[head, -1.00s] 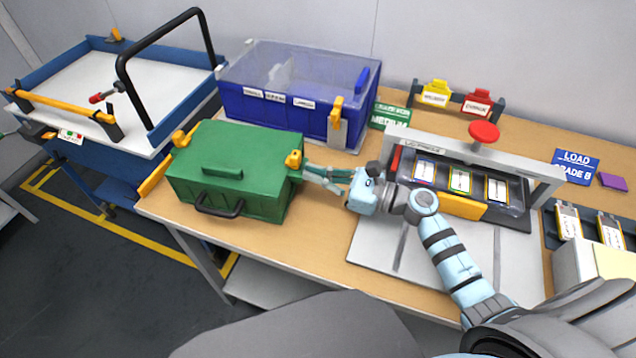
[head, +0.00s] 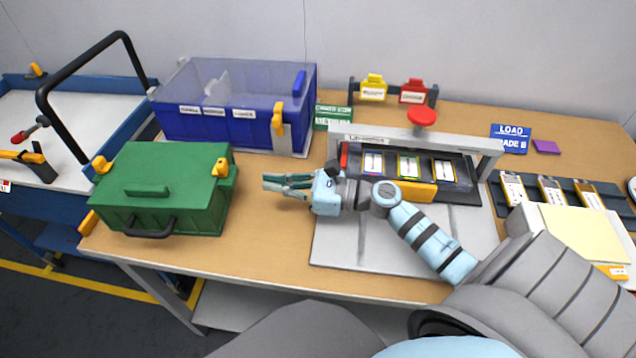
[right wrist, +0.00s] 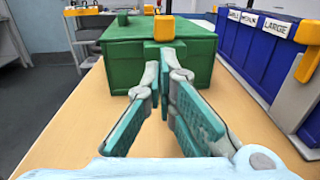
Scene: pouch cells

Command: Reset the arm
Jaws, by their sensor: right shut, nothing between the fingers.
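My right gripper (head: 277,185) is shut and empty, held above the table to the right of the green box (head: 168,208). In the right wrist view its teal fingers (right wrist: 164,75) point at the side of the green box (right wrist: 125,62), and a yellow latch (right wrist: 163,28) shows above them. In the head view the fingers are apart from the box, with bare table between. The green box has its lid down, with a yellow latch (head: 222,168) at its right end. My left gripper is not in view.
A blue bin (head: 215,122) with a clear lid stands behind the green box. A press frame (head: 480,150) with several cells stands right of the gripper on a grey plate (head: 335,252). A cart (head: 115,125) with a black handle is at the left. Bare table lies in front.

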